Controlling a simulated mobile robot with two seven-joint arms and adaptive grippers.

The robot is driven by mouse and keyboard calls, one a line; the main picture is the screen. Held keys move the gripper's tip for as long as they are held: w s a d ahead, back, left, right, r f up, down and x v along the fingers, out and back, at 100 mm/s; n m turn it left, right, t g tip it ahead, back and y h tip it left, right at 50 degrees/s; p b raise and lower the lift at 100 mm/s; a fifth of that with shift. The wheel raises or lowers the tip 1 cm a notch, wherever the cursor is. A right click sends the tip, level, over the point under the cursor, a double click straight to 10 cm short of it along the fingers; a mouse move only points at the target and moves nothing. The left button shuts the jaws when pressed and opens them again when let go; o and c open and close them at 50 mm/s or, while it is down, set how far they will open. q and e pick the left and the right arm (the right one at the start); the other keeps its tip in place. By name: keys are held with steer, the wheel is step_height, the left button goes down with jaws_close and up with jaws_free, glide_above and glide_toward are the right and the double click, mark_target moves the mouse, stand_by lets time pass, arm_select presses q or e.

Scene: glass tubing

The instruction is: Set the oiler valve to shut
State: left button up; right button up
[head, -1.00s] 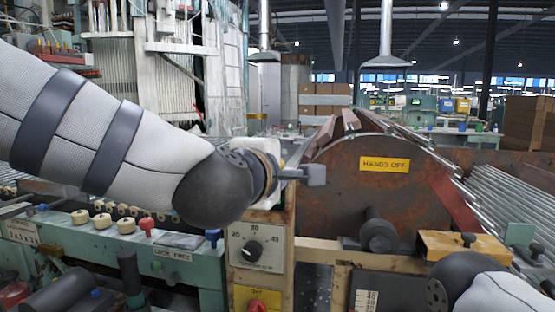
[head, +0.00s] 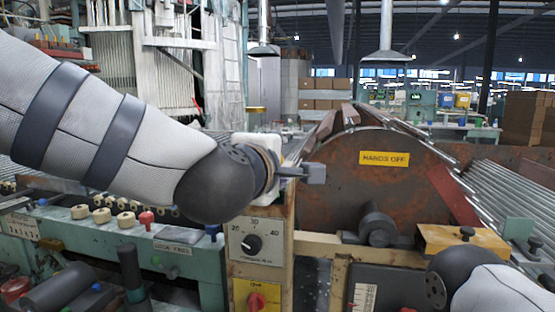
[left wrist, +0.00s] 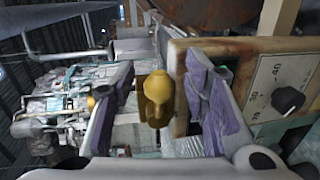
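In the left wrist view a yellow, brass-coloured knob or handle (left wrist: 158,96), apparently the oiler valve, sits beside the end of a wooden post (left wrist: 178,88). My left gripper (left wrist: 160,105) is open, with one purple-padded finger on each side of the knob and visible gaps. I cannot tell how the valve is set. In the head view my left gripper (head: 316,173) reaches over the top of the post (head: 283,225), and the valve between its fingers cannot be made out. My right forearm shows at the lower right, but its gripper is not in view.
The post carries a dial (head: 252,244) and a red switch on a yellow plate (head: 257,298). A rusty drum with a yellow "HANDS OFF" sign (head: 385,158) stands close to the right of the left gripper. Glass tubes (head: 505,195) lie at the right.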

arm_select(q)
steer(key=v, duration=1.2)
steer(key=s+a+f+m+g+y, duration=0.1)
steer(key=a+f+m+g, duration=0.15)
steer(key=f, duration=0.85)
steer(key=a+f+m+g+y, duration=0.1)
steer(key=a+f+g, duration=0.15)
steer(key=f, duration=0.85)
steer(key=s+a+f+m+g+y, duration=0.15)
steer(key=a+f, duration=0.25)
steer(key=f, duration=0.7)
steer(key=s+a+f+m+g, duration=0.4)
steer(key=s+a+f+g, duration=0.1)
steer(key=s+f, duration=0.6)
steer(key=s+a+f+m+g+y, duration=0.1)
steer(key=s+a+f, duration=0.3)
steer(key=s, duration=0.4)
steer(key=s+a+f+m+g, duration=0.3)
steer(key=s+a+f+g, duration=0.1)
steer(key=s, duration=0.5)
steer(key=shift+s+a+f+m+y, duration=0.3)
steer(key=shift+s+a+f+y, duration=0.05)
steer(key=shift+a+f, duration=0.15)
